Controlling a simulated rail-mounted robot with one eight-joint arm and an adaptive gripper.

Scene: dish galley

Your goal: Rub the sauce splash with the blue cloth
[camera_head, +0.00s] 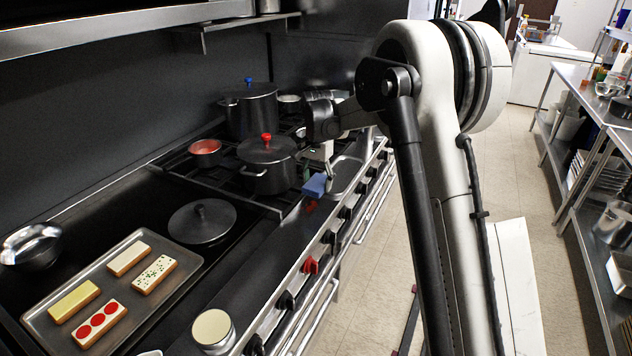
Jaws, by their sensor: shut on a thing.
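The blue cloth (314,186) is in my gripper (325,180), which is shut on it over the front ledge of the stove, to the right of the black pot with the red knob. The cloth hangs at the fingertips, and I cannot tell whether it touches the ledge. A small dark red patch (311,205) shows just below the cloth and looks like the sauce splash. Part of it may be hidden by the cloth. My arm fills the right middle of the view.
A black pot with a red knob (268,165) and a taller black pot (250,110) stand on the burners. A black lid (202,222) and a tray (190,268) of decorated slabs lie on the left. A round tin (213,328) stands at the front.

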